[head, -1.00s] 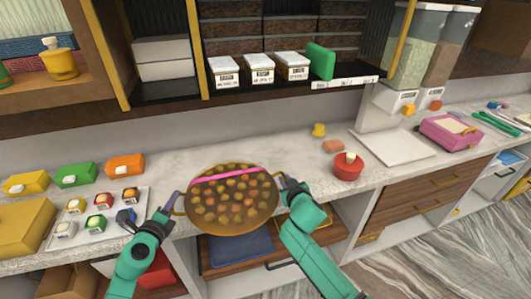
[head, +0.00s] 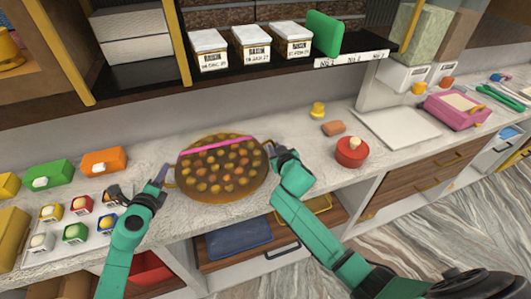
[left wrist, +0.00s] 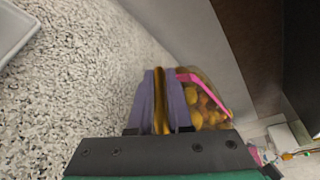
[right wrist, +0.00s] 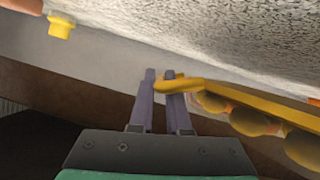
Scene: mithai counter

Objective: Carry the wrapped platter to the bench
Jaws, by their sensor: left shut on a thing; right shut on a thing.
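The wrapped platter (head: 222,180), a round brown-gold dish of sweets with a pink ribbon across its far part, shows over the front part of the counter (head: 330,190). I cannot tell if it rests on the counter or hangs just above it. My left gripper (head: 164,176) is shut on its left handle, and the left wrist view shows this gold handle (left wrist: 160,100) between the fingers. My right gripper (head: 272,153) is at its right side, shut on the other handle (right wrist: 178,85). Wrapped sweets show in the left wrist view (left wrist: 205,105). No separate bench can be made out.
A white tray (head: 95,248) with small colored boxes lies left of the platter. A red bowl (head: 352,152), a yellow weight-like piece (head: 318,110) and a white board (head: 395,128) are to the right. A shelf (head: 290,75) with labeled boxes overhangs the back. Patterned floor (head: 450,200) is clear at right.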

